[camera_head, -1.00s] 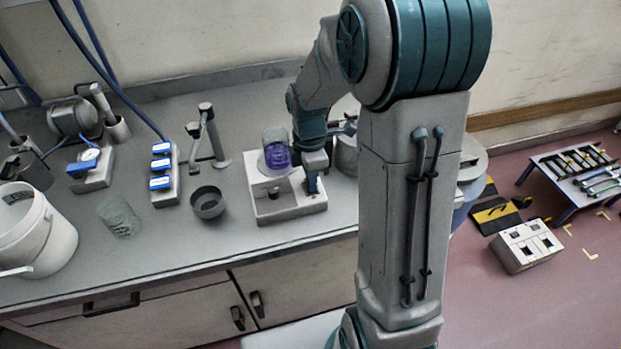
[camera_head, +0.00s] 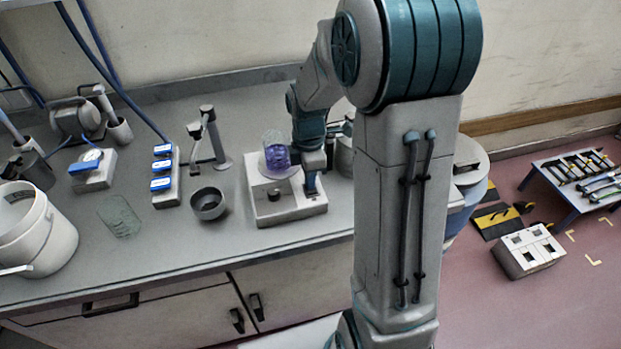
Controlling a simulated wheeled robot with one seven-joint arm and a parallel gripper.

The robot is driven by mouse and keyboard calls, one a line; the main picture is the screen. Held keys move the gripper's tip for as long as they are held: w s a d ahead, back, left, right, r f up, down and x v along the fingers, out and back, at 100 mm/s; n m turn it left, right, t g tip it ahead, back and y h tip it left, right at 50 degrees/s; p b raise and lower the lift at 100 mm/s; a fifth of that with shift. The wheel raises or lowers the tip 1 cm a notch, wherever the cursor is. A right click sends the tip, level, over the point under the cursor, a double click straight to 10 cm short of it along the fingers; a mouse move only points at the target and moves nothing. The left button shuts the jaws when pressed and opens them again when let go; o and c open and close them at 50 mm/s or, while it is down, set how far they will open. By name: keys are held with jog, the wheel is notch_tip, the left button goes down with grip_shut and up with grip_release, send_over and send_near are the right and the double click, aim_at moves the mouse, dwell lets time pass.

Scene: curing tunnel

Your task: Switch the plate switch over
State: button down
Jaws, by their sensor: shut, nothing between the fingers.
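The plate unit (camera_head: 290,212) is a pale box on the bench with a dark round knob (camera_head: 274,193) on its front. A clear beaker with purple contents (camera_head: 276,156) stands on its raised back part. My gripper (camera_head: 311,188) points down at the right end of the unit, right of the knob and the beaker. Its blue fingers are shut with nothing seen between them. They are at or just above the unit's top; I cannot tell whether they touch it. No separate switch lever shows clearly; the fingers may hide it.
Left of the unit stand a dark bowl (camera_head: 209,203), a block with blue switches (camera_head: 163,178), a glass beaker (camera_head: 119,215) and a white bucket (camera_head: 37,232). A grey pot is partly behind my arm. The bench front (camera_head: 215,248) is clear.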

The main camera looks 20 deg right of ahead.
notch_tip(320, 180, up, 14)
jog(key=w+p, duration=0.1)
jog(key=p, duration=0.1)
jog(key=shift+w, duration=0.4)
jog(key=shift+f, duration=0.15)
jog(key=shift+s+g+b, duration=0.3)
jog(key=shift+s+b, duration=0.35)
jog(key=shift+b, duration=3.8)
